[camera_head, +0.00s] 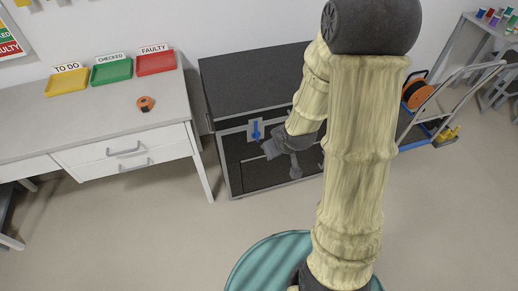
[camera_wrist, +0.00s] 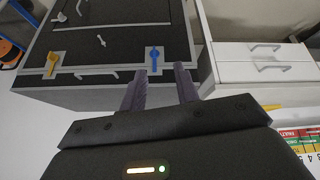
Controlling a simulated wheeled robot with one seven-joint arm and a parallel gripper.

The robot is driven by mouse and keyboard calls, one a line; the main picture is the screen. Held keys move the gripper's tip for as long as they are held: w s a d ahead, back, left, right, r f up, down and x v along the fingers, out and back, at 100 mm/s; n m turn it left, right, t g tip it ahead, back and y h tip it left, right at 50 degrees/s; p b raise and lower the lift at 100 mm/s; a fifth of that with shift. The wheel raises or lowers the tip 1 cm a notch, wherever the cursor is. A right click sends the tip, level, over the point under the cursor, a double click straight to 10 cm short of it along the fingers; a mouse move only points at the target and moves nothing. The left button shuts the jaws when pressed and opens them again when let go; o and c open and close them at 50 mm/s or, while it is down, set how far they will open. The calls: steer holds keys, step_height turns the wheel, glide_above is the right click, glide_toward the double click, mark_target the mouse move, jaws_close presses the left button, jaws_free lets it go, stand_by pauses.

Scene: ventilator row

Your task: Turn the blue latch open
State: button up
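The blue latch (camera_head: 256,131) sits on a pale plate at the upper front of the dark cabinet (camera_head: 250,75). In the wrist view the blue latch (camera_wrist: 154,57) shows just beyond my fingertips, its handle lying roughly up and down in the picture. My gripper (camera_head: 268,150) is just in front of the cabinet, close to the latch. In the wrist view my gripper (camera_wrist: 162,70) is open, with two dark fingers apart and nothing between them. The latch lies ahead of the gap between the fingers; whether a fingertip touches it I cannot tell.
A yellow latch (camera_wrist: 51,65) is on the same cabinet. A white desk (camera_head: 100,112) with labelled trays and an orange roll (camera_head: 145,103) stands left in the head view. A hand truck (camera_head: 450,100) stands right. The floor before the desk is clear.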

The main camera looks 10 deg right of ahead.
mark_target(258, 139)
steer(key=w+f+m+t+b, duration=0.1)
steer(key=w+f+t+b, duration=0.1)
steer(key=f+t+b, duration=0.2)
steer(key=w+d+f+t+b, duration=0.1)
steer(key=f+t+b, duration=0.3)
steer(key=f, duration=0.9)
steer(key=w+f+m+t+b, duration=0.1)
steer(key=w+f+t+b, duration=0.2)
steer(key=f+b, duration=0.6)
steer(key=shift+w+d+m+t+y+b, duration=0.15)
steer(key=shift+w+m+t+y+b, duration=0.15)
steer(key=shift+w+t+y+b, duration=0.15)
steer(key=w, duration=0.5)
steer(key=w+a, duration=0.1)
steer(key=w, duration=0.5)
steer(key=w+b, duration=0.1)
steer(key=w, duration=0.5)
steer(key=shift+a, duration=0.3)
jaws_close()
